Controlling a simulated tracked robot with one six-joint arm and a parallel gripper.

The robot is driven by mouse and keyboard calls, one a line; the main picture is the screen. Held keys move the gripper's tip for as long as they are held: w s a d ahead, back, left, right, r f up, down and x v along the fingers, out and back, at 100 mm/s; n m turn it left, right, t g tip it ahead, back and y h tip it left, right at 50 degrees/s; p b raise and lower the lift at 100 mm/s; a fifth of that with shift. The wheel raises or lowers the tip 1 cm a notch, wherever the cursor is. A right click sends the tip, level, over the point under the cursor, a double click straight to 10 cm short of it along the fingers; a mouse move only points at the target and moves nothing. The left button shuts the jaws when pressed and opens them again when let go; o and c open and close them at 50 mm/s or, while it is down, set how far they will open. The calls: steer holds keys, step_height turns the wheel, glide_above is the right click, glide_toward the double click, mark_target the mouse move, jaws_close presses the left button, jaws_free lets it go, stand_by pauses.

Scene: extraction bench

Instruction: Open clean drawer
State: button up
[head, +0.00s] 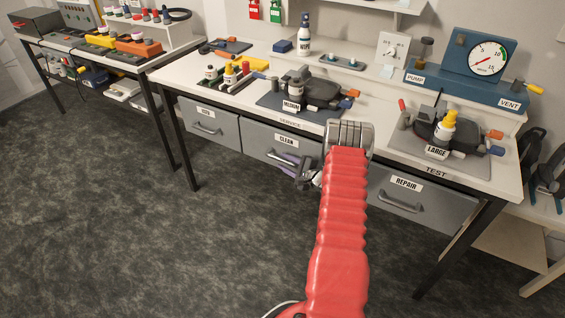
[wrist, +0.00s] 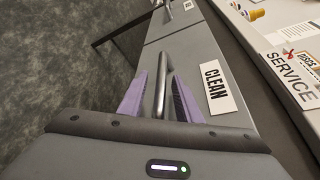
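The clean drawer (head: 252,141) is a grey front below the bench, marked by a white CLEAN label that also shows in the wrist view (wrist: 217,87). It looks shut, level with the bench front. Its bar handle (wrist: 161,86) stands out from the front in the wrist view; in the head view my gripper and arm partly hide it. My gripper (head: 303,168) has purple fingers and is at the drawer's right part. In the wrist view my gripper (wrist: 161,93) is open, one finger on each side of the handle, with gaps showing between fingers and bar.
A grey drawer (head: 208,122) is to the left and the REPAIR drawer (head: 405,200) to the right, both shut. A bench leg (head: 182,150) stands left of the drawers. The dark floor (head: 130,230) in front is clear.

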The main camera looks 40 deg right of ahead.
steer(key=shift+w+f, duration=0.15)
steer(key=shift+w, duration=0.55)
steer(key=shift+c, duration=0.4)
jaws_close()
steer(key=shift+a, duration=0.35)
steer(key=shift+s+d+f, duration=0.1)
steer(key=shift+s+d, duration=0.1)
